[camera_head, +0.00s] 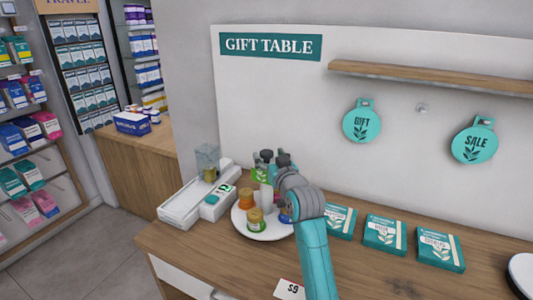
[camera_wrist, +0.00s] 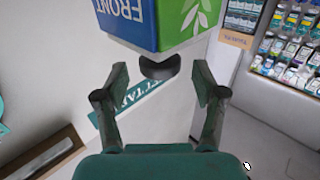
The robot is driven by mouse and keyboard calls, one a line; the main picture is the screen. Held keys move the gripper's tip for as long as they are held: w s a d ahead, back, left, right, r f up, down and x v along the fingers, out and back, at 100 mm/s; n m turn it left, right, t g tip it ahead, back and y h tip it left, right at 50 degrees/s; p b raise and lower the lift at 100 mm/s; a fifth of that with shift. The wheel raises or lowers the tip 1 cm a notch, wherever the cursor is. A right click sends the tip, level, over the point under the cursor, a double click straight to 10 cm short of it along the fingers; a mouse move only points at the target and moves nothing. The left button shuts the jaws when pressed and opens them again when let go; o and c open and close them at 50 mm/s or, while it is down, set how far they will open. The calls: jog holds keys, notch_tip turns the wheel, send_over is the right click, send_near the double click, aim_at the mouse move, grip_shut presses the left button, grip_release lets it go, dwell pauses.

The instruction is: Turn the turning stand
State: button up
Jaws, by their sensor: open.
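The turning stand (camera_head: 272,235) is a round white disc on the wooden counter, with a pale post in its middle. Orange-capped (camera_head: 246,198) and yellow-green (camera_head: 256,219) jars stand on it. My gripper (camera_head: 265,158) is over the stand, and my arm hides its right side. Just beyond the fingertips is a block with a blue face marked FRONT (camera_wrist: 125,15) and a green leaf face. A dark curved piece (camera_wrist: 158,67) shows below it. I cannot tell if anything touches.
A white tray and scale (camera_head: 190,200) stand close left of the stand. Several teal boxes (camera_head: 384,233) lie to the right. A price card (camera_head: 289,289) is at the front edge. The wall panel (camera_head: 290,110) stands behind, with a shelf and two teal tags.

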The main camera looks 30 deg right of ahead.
jog(key=shift+w+d, duration=0.2)
jog(key=shift+w, duration=1.1)
jog(key=shift+c, duration=0.3)
grip_shut()
